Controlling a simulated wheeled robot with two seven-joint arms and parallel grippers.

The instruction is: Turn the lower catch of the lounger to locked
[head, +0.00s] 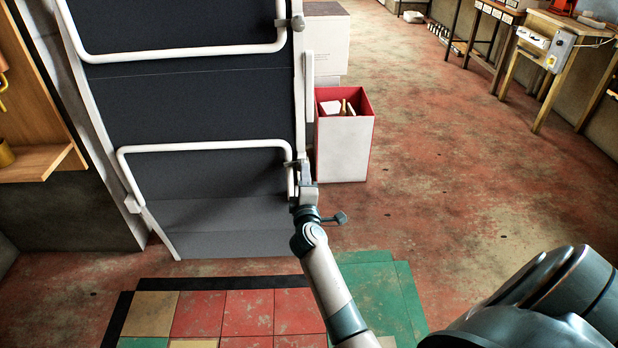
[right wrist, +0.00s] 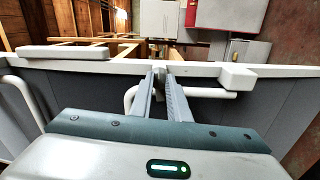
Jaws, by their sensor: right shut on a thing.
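The lounger (head: 200,108) stands steeply tilted at the left in the head view, with dark grey panels and white tube loops. Its upper catch (head: 298,23) is a small grey knob on the right side rail. The lower catch (head: 290,164) is a small grey piece lower on that rail, partly hidden by my gripper. My right gripper (head: 303,174) is at the lower catch. In the right wrist view, the fingertips (right wrist: 160,75) are shut on the catch at the white rail (right wrist: 110,66). The catch's exact angle is hard to see. My left gripper is out of view.
A white box with a red inside (head: 345,150) stands close to the right of the lounger. A wooden shelf (head: 40,163) is at the left. Coloured floor tiles (head: 245,312) lie in front. Workbenches (head: 560,40) stand far right; the floor between is clear.

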